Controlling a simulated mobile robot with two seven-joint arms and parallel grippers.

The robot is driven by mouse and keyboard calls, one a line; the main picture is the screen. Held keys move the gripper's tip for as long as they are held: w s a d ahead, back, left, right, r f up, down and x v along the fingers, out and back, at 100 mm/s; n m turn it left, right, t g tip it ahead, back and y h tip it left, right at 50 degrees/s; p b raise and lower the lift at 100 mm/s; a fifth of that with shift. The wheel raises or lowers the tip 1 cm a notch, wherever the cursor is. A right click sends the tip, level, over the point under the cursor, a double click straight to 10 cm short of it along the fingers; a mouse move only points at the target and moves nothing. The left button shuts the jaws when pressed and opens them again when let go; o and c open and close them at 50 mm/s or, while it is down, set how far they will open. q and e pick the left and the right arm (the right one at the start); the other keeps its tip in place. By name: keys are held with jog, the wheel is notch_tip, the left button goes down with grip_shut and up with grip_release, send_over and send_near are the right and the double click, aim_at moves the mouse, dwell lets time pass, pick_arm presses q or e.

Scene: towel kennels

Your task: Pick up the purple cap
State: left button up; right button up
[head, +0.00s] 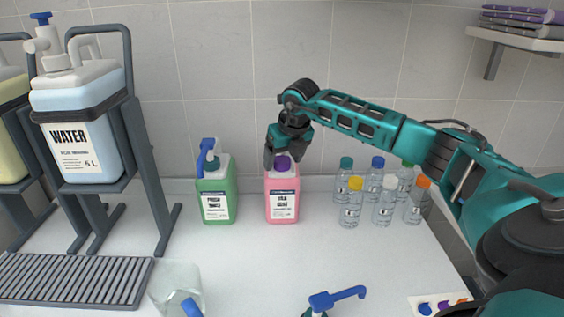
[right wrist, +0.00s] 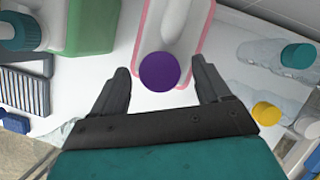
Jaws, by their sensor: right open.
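The purple cap (head: 283,163) sits on top of the pink bottle (head: 282,196), which stands upright at the back of the counter. My right gripper (head: 284,157) is at the cap, pointing down over the bottle. In the right wrist view the cap (right wrist: 159,71) lies between the two open fingers (right wrist: 164,88), with a gap on each side. The bottle's pink body (right wrist: 205,40) extends beyond it. My left gripper is not in view.
A green bottle (head: 216,195) with a blue pump stands left of the pink one. Several small clear bottles (head: 350,208) with coloured caps stand to the right. A water canister (head: 80,125) is on a stand at left. A clear container (head: 172,285) is in front.

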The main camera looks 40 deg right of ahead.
jog(key=shift+c, duration=0.2)
jog(key=c, duration=1)
jog(key=shift+c, duration=0.2)
